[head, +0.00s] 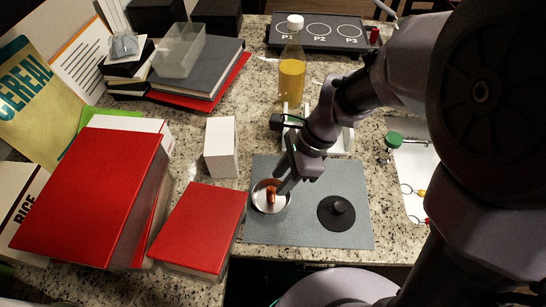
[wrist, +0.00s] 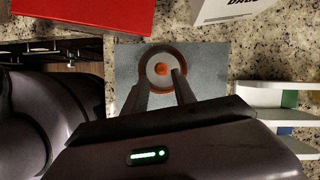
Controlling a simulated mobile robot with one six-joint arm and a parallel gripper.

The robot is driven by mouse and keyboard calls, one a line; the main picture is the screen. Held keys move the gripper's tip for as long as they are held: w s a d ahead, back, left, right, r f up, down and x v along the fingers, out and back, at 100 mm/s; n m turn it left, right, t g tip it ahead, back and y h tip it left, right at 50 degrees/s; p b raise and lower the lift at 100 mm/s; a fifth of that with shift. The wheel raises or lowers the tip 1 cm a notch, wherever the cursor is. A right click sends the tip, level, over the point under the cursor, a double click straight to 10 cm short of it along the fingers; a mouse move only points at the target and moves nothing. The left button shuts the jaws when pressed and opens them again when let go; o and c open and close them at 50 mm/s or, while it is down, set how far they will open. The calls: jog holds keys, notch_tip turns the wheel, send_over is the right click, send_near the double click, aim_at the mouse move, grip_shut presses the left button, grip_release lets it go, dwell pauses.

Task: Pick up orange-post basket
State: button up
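The orange-post basket (head: 271,204) is a small round metal bowl with a short orange-brown post standing in its middle. It sits on the left part of a grey-blue mat (head: 299,172). In the wrist view the basket (wrist: 147,70) shows from above, with the orange post near its centre. My gripper (head: 282,179) is above the basket's right side in the head view. In the wrist view my gripper (wrist: 160,77) has its two fingers apart, pointing at the basket on either side of the post's line. Nothing is between them; finger height above the rim is unclear.
A black round lid with a knob (head: 337,214) lies on the mat's right. A red book (head: 200,227) lies left of the mat, and a white box (head: 221,148) stands behind it. A bottle (head: 291,75) and a white rack (wrist: 270,96) are nearby. The mat's front is clear.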

aim_at(273, 188)
jog(key=b+x, duration=0.3)
jog(key=x, duration=0.3)
jog(key=shift+w+a+f, duration=0.1)
jog(key=shift+a+f, duration=0.15)
jog(key=shift+a, duration=0.05)
jog(key=shift+r, duration=0.15)
jog(key=shift+c, duration=0.6)
grip_shut()
jog(key=shift+r, duration=0.1)
